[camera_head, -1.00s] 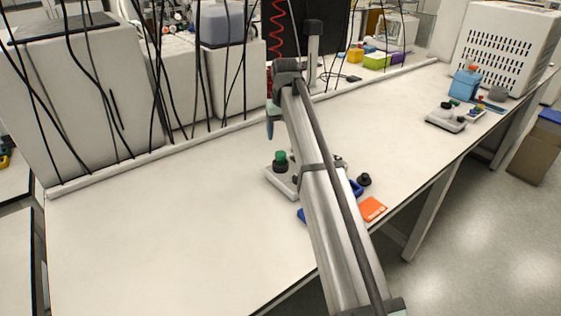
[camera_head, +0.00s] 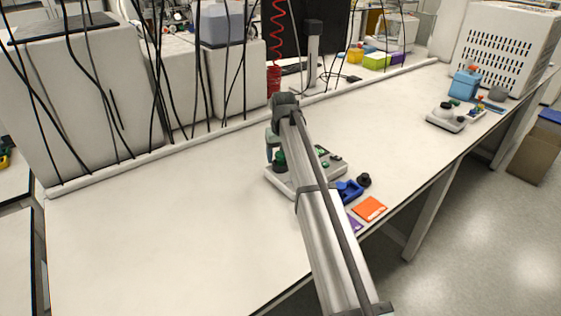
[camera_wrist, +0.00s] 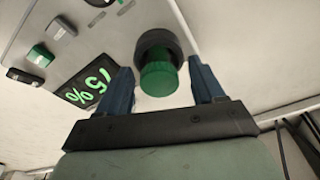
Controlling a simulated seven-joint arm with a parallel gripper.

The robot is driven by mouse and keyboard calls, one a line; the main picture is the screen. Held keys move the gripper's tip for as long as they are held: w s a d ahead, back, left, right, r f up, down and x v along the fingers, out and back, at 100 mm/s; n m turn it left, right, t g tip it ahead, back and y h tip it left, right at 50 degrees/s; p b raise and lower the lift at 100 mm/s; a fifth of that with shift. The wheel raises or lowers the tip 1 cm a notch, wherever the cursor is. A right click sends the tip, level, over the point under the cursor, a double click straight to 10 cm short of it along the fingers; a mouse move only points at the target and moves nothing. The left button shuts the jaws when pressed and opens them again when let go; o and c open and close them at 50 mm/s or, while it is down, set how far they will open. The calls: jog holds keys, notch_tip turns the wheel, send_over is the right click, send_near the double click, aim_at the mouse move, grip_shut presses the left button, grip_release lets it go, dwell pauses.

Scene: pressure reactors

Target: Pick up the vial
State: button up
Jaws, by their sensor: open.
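The vial with a green cap (camera_head: 279,158) stands at the left end of a pale device on the bench. In the wrist view its green cap (camera_wrist: 160,78) shows between my two blue fingers, with a dark round part (camera_wrist: 158,46) behind it. My gripper (camera_wrist: 160,70) is open, one finger on each side of the cap, with a gap visible on both sides. In the head view my gripper (camera_head: 270,150) is beside and slightly above the cap. The vial's body is hidden.
The pale device (camera_wrist: 100,45) has buttons and a lit green percent display. A blue holder (camera_head: 349,190), a black knob-like item (camera_head: 364,180) and an orange card (camera_head: 370,208) lie to the right. The bench is clear on the left.

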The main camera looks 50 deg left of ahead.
jog(key=shift+c, duration=0.4)
jog(key=c, duration=1.1)
jog(key=shift+r, duration=0.15)
jog(key=shift+c, duration=0.2)
